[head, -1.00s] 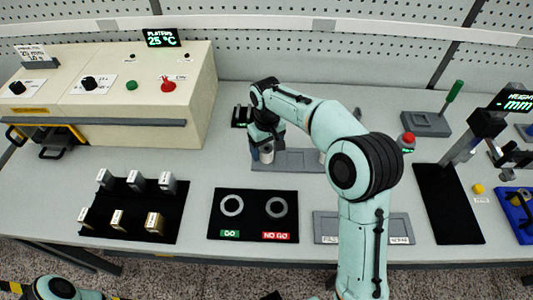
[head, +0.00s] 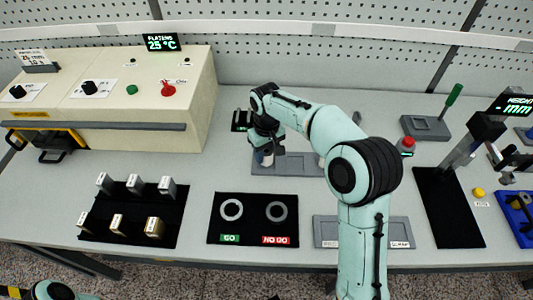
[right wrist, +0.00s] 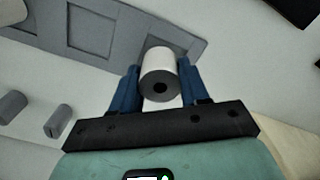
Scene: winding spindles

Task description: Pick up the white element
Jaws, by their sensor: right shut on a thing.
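The tray's recesses also show in the right wrist view (right wrist: 100,45). I cannot tell whether the element still touches the tray. My left gripper is out of view.
A black mat with GO and NO GO rings (head: 252,228) lies in front. A black block rack (head: 128,220) stands at left, beside the cream machine (head: 150,110). A grey two-part tray (head: 327,221) is partly behind my arm. A height gauge (head: 482,130) stands at right.

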